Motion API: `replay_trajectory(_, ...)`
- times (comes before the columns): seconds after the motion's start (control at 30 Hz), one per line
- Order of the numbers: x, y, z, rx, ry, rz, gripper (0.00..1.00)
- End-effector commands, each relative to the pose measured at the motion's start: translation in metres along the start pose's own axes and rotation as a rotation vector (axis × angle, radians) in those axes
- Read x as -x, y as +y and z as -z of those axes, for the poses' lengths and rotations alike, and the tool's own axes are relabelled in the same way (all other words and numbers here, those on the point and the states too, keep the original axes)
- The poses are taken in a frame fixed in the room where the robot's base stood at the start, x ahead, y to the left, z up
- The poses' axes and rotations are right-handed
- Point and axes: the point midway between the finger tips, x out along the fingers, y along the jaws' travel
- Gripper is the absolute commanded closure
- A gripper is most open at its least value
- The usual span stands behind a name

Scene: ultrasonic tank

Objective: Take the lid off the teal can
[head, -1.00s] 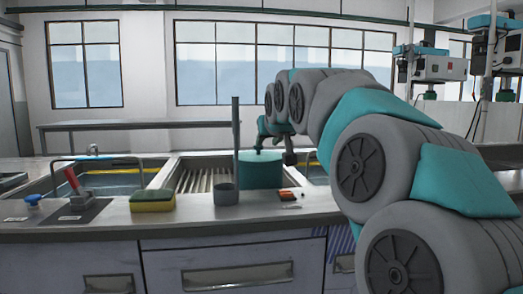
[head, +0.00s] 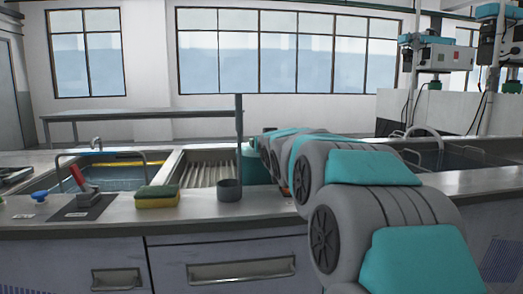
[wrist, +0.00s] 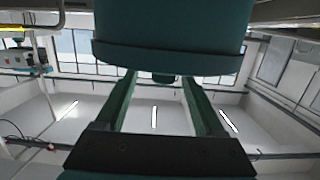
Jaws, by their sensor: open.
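In the wrist view, which is upside down, the can (wrist: 170,22) fills the top. Its lid (wrist: 165,58) shows as a wider dark teal rim on the can, with a small dark knob (wrist: 163,78). My gripper (wrist: 158,76) is open, its two green fingers pointing at the lid, one on each side of the knob in the picture. I cannot tell whether they touch the lid. The head view hides the fingers.
A yellow-green sponge (head: 157,197) and a red-handled lever (head: 80,182) are to the left. A ribbed basin (head: 207,171) and a water-filled tank (head: 110,175) lie behind.

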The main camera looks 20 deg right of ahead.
Motion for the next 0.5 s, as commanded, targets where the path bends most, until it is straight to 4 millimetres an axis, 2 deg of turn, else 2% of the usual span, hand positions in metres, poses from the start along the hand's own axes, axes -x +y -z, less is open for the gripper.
replay_trajectory(0.4, -0.044, -0.004, -0.001, -0.001, -0.002, 0.000, 0.29)
replay_trajectory(0.5, -0.049, -0.004, 0.000, -0.001, 0.000, 0.000, 0.29)
